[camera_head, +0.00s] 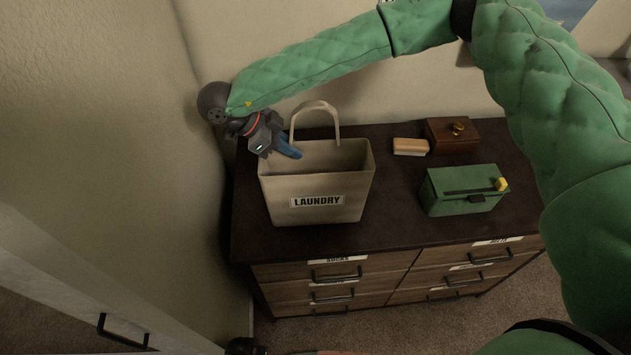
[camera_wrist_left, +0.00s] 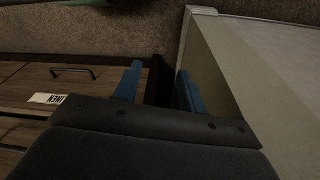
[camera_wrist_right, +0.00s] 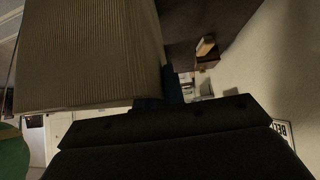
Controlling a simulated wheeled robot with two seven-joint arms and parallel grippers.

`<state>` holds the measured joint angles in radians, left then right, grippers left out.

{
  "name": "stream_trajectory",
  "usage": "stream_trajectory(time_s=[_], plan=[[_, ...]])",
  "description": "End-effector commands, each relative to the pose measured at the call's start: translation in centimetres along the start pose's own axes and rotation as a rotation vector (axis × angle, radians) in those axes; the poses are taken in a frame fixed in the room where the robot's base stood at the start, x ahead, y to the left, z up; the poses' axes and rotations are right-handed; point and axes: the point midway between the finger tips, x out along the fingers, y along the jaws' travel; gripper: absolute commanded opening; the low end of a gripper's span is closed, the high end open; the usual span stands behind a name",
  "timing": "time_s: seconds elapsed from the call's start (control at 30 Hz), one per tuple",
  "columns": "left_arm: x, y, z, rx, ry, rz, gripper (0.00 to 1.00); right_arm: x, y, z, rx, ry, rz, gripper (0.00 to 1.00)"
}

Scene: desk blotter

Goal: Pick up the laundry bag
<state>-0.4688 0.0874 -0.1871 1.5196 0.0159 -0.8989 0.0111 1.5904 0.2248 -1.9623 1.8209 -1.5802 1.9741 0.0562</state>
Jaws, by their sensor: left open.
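The beige laundry bag (camera_head: 318,188), labelled LAUNDRY, stands upright and open on the dark dresser top. Its handle (camera_head: 316,105) arches up at the back. My right gripper (camera_head: 290,149) is at the bag's rear left rim, its blue fingers reaching over the rim beside the handle's left foot. In the right wrist view the bag's ribbed side (camera_wrist_right: 90,65) fills the left, and the fingers (camera_wrist_right: 162,94) look close together at its edge; whether they grip it is unclear. My left gripper (camera_wrist_left: 157,85) is open and empty, low in front of the dresser near the white door edge.
The dresser (camera_head: 400,228) also carries a green box (camera_head: 455,190) with a yellow knob, a brown wooden box (camera_head: 453,135) and a light wooden brush-like block (camera_head: 410,146). Walls stand close behind and left. Labelled drawers (camera_head: 335,283) face the carpet.

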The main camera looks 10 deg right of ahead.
Motion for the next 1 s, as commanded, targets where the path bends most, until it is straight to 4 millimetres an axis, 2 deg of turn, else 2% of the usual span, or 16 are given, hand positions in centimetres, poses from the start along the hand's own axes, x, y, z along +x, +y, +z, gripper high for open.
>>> stream_trajectory(time_s=[0.6,0.77,1.0], plan=[[0.0,0.1,0.0,-0.002,-0.011,0.001,0.41,-0.4,-0.1,-0.4,0.001,0.0,-0.001,0.0],[-2.4,0.7,-0.7,-0.004,-0.014,0.01,0.41,-1.2,0.0,-1.2,0.0,0.0,-0.001,0.0],[-6.0,1.4,-2.2,-0.009,-0.02,0.021,0.41,-2.6,-0.1,-3.4,0.003,0.0,-0.001,0.0]])
